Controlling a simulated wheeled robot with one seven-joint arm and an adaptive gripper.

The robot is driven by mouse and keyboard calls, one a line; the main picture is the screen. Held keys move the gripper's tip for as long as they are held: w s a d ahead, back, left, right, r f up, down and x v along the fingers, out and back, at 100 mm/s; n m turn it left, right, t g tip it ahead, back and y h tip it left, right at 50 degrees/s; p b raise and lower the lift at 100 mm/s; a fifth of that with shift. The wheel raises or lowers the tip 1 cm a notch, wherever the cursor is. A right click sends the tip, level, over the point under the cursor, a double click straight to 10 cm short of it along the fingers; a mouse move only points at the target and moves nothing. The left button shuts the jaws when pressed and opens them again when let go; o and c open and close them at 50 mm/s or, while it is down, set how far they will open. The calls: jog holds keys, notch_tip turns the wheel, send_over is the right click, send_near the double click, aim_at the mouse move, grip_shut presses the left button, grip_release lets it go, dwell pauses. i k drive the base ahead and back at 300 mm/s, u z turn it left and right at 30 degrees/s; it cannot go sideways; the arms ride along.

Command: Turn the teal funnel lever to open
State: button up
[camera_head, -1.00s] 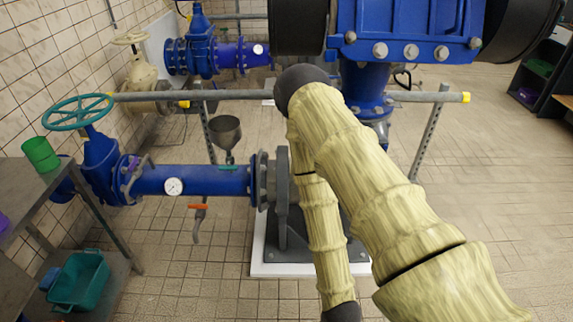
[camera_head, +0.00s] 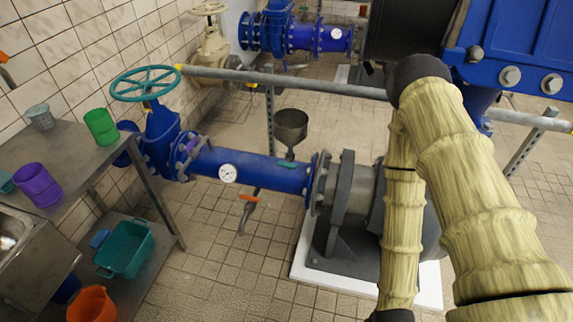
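The grey funnel (camera_head: 291,127) stands on top of the blue horizontal pipe (camera_head: 255,169), left of the pump. A small teal lever (camera_head: 287,163) sits at the funnel's foot, just above the pipe, and looks roughly in line with it. My arm's tan-covered links cross the right side of the head view, well to the right of the funnel. My gripper is not in view.
An orange-handled tap (camera_head: 249,198) hangs under the pipe. A teal handwheel valve (camera_head: 145,84) rises at its left end. A grey pump (camera_head: 347,210) on a white plinth and a horizontal rail (camera_head: 310,86) flank the funnel. A metal table (camera_head: 75,147) with buckets stands left. The tiled floor in front is clear.

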aim_at(288, 164)
jog(key=z, duration=0.05)
jog(key=k, duration=1.15)
jog(key=u, duration=1.25)
jog(key=i, duration=1.2)
jog(key=z, duration=0.7)
jog(key=i, duration=0.4)
jog(key=z, duration=0.45)
